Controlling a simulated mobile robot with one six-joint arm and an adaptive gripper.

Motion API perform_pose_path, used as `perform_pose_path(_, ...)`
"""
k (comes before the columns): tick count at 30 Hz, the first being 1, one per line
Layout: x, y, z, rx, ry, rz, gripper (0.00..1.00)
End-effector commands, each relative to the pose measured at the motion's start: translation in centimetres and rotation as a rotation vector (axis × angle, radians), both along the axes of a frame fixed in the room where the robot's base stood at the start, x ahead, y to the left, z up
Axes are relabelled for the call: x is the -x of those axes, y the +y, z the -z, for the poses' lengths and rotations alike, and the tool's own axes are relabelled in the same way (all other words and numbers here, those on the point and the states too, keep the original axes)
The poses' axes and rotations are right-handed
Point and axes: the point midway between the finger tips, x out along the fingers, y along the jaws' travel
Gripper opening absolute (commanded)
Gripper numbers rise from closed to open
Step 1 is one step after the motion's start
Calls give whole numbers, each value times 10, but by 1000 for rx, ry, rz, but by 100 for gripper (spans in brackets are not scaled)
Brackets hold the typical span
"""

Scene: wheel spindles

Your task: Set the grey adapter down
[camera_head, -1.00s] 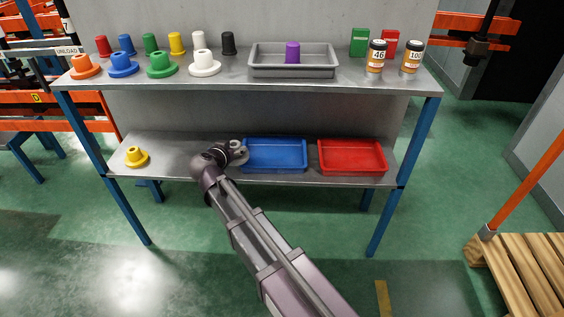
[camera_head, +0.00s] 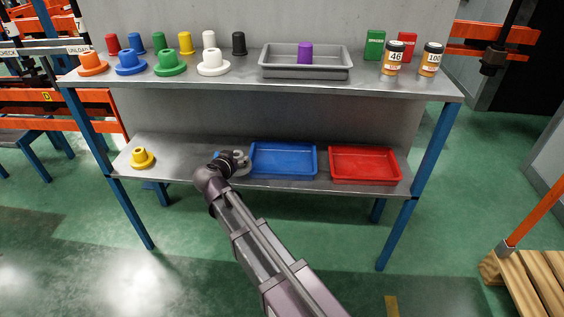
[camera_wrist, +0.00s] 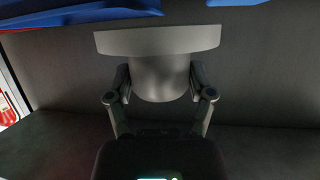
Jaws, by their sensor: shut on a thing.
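The grey adapter (camera_wrist: 158,70) fills the middle of the wrist view, with its wide flange at the top of that picture and its narrower body between my fingers. My gripper (camera_wrist: 160,88) is shut on that body. In the head view the grey adapter (camera_head: 240,160) shows at the end of my arm, low over the lower shelf (camera_head: 200,170), just left of the blue tray. My wrist and gripper partly hide it. I cannot tell whether it touches the shelf.
The blue tray (camera_head: 283,173) and red tray (camera_head: 364,179) stand on the lower shelf to the right. A yellow adapter (camera_head: 142,158) stands at its left end, with bare shelf between. The upper shelf (camera_head: 250,87) overhangs, carrying several coloured adapters and a grey tray (camera_head: 305,71).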

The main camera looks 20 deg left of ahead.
Motion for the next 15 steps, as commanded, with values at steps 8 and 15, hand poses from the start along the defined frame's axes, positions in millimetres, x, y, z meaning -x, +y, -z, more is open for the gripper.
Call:
perform_pose_path(8, -28, -40, 5, 0, 0, 4, 15)
perform_pose_path(15, -55, -74, 9, -1, 0, 6, 15)
